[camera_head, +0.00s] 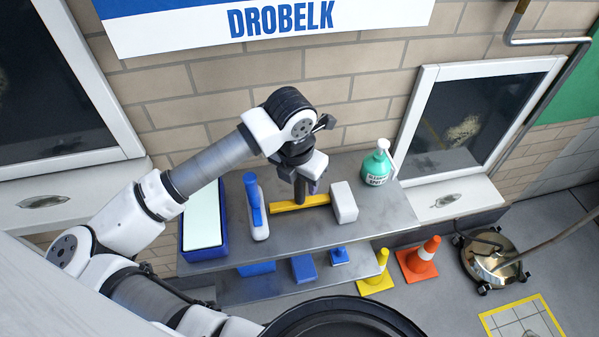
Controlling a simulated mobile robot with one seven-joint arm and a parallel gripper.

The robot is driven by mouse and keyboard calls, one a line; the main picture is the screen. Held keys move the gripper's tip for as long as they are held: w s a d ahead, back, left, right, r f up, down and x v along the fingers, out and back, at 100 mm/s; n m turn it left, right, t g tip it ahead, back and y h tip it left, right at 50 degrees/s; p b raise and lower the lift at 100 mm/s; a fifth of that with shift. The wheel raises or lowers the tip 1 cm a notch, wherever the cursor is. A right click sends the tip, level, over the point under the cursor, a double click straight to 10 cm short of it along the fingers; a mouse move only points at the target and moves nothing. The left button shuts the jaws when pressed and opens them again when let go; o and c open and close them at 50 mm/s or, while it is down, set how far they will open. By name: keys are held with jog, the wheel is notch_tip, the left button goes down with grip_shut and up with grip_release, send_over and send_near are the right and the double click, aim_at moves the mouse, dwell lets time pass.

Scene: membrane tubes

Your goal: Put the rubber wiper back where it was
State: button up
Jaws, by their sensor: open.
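The rubber wiper appears to be the yellow bar (316,201), lying on the grey metal shelf (290,239) between the blue-handled white scrubber and a white block. A short dark upright piece stands over the bar's middle; I cannot tell whether it is the wiper's handle or part of a finger. My gripper (301,184) points down just above the bar's middle and is open. Its fingertips are small and partly hidden, so I cannot tell whether they touch the wiper.
The scrubber (256,207) stands close left, beside a blue tray (186,228) with a pale pad. A white block (344,203) is close right; a green pump bottle (378,164) stands behind it. Blue items lie on the lower shelf.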

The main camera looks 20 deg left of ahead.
notch_tip(320, 180, up, 12)
jog(key=s+b, duration=0.2)
jog(key=shift+f, duration=0.15)
jog(key=shift+a, duration=0.1)
dwell(0.4)
